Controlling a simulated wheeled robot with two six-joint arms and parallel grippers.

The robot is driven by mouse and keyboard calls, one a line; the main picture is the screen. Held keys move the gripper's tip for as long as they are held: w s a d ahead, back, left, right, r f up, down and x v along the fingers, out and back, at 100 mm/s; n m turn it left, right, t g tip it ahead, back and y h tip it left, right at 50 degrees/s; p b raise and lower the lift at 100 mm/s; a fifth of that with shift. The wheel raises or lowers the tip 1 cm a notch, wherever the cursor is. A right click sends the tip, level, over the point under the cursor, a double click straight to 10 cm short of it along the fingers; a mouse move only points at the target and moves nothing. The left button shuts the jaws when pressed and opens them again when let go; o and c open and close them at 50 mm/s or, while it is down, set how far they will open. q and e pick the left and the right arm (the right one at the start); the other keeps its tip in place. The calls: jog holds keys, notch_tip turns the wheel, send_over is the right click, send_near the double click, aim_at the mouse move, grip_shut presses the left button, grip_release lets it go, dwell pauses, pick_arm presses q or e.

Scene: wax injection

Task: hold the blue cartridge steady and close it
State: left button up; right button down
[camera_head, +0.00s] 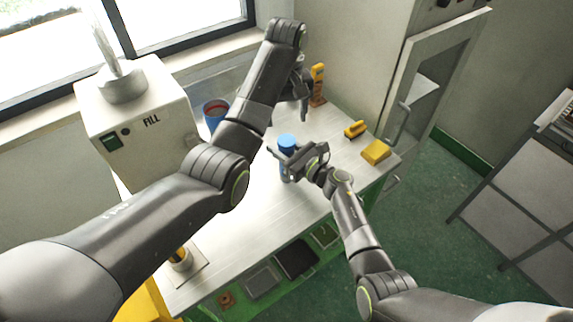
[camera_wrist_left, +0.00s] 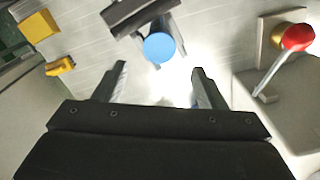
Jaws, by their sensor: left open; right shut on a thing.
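The blue cartridge (camera_head: 287,142) stands upright over the white table, its round blue top showing above my right gripper. My right gripper (camera_head: 284,160) is shut around its body from the right side. In the left wrist view the blue round top (camera_wrist_left: 159,47) lies just beyond my left fingertips, with the dark right gripper (camera_wrist_left: 140,14) beside it. My left gripper (camera_head: 303,104) is open and empty, behind and above the cartridge. Its two fingers (camera_wrist_left: 157,78) stand apart in the wrist view. Whether the top is a separate lid, and how it is seated, I cannot tell.
A blue cup with red inside (camera_head: 214,113) stands by the FILL machine (camera_head: 138,118). An orange upright piece (camera_head: 318,84) stands at the table's back. Yellow blocks (camera_head: 376,151) lie at the right. A red knob (camera_wrist_left: 297,37) shows in the wrist view.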

aim_at(287, 140)
pick_arm(q)
notch_tip(287, 140, down, 8)
jog(key=shift+r, duration=0.15)
dwell(0.4)
jog(key=c, duration=1)
jog(key=shift+m, duration=0.9)
jog(key=o, duration=1.2)
jog(key=shift+c, duration=0.2)
jog(key=shift+r, duration=0.15)
notch_tip(287, 140, up, 7)
jog(key=shift+r, duration=0.1)
